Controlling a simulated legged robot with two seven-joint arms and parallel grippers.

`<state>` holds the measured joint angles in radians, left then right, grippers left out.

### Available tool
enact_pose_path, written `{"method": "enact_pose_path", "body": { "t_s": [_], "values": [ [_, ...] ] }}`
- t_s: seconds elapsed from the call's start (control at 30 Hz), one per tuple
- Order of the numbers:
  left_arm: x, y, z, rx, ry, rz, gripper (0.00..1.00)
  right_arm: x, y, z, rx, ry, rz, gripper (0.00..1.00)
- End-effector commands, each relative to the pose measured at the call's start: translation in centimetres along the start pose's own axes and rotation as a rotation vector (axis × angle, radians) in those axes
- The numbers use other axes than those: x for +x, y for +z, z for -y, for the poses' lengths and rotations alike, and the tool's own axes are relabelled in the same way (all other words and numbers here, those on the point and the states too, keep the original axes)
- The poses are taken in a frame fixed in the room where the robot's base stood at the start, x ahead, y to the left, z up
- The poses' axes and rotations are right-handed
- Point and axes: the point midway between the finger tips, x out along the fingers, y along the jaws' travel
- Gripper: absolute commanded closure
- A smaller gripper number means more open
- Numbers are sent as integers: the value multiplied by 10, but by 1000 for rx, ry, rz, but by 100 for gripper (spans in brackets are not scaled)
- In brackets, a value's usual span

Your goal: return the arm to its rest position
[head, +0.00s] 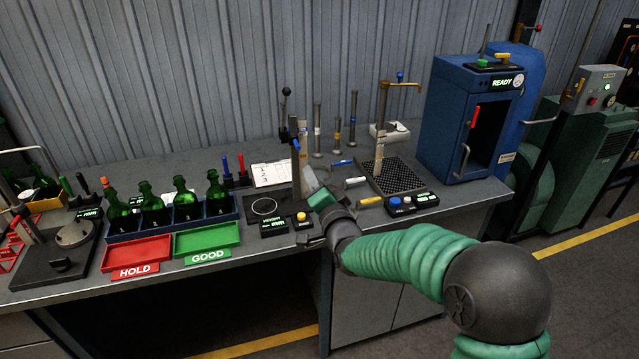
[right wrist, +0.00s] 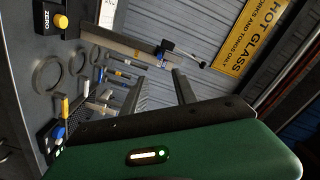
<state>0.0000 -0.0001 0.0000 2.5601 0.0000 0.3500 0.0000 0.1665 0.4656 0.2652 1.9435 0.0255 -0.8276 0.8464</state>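My right arm comes in from the lower right in the head view, with green ribbed sleeves and dark joints. Its right gripper (head: 311,181) reaches over the bench beside the upright gauge post, partly hidden by my own wrist. In the right wrist view the two dark fingers of this gripper (right wrist: 162,88) stand apart with nothing between them, so it is open and empty. My left gripper does not show in either view.
The bench (head: 290,335) carries green bottles (head: 151,204) in a rack, a red HOLD tray (head: 137,252), a green GOOD tray (head: 208,238), an upright gauge post (head: 295,158) and a mesh plate (head: 386,176). A blue READY oven (head: 447,115) stands at right. Floor at lower right is free.

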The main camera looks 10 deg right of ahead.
Motion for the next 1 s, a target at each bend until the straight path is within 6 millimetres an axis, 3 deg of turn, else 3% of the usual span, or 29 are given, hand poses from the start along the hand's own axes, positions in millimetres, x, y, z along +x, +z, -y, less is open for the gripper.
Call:
{"method": "enact_pose_path", "body": {
  "t_s": [0.23, 0.33, 0.43, 0.5, 0.6, 0.7, 0.83, 1.0],
  "values": [
    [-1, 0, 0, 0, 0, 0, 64, -5, 4, -5, -29, 27, 24, 66],
    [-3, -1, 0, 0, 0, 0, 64, -31, 26, -31, -160, 146, 140, 66],
    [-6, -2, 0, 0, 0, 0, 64, -88, 55, -78, -366, 329, 351, 66],
    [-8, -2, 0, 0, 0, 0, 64, -142, 72, -112, -502, 448, 525, 66],
    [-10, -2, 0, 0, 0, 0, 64, -221, 88, -149, -649, 574, 774, 66],
    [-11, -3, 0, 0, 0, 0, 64, -290, 98, -172, -735, 649, 988, 66],
    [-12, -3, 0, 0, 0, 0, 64, -344, 104, -184, -783, 686, 1157, 66],
    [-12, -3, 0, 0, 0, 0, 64, -359, 106, -187, -793, 693, 1206, 66]
  ]
}}
